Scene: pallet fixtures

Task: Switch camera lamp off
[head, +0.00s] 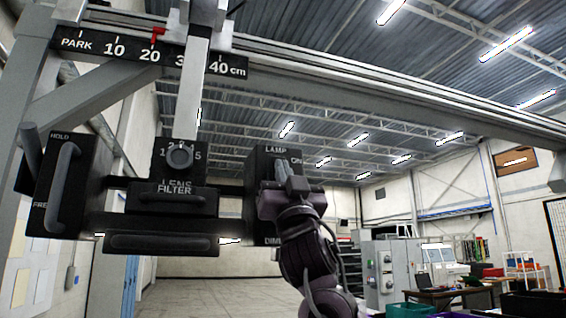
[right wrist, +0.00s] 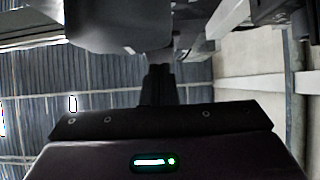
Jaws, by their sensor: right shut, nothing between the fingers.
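The lamp box (head: 262,165) is a black box on the right of the camera rig, marked LAMP at its top, ON at upper right and DIM at its lower edge. My right gripper (head: 284,168) is shut and empty, with its fingertips in front of the box's face, below the word ON. The gripper and wrist cover part of the box, so its switch or knob cannot be made out. In the right wrist view the closed fingers (right wrist: 158,78) reach towards a dark rounded part; contact cannot be told. My left gripper is not in view.
Left of the lamp box are the lens filter block (head: 180,185) and a box with a grey handle (head: 62,188) marked HOLD. A scale rail (head: 150,52) with a red pointer runs above. Workbenches and a grey cabinet (head: 388,270) stand far back right.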

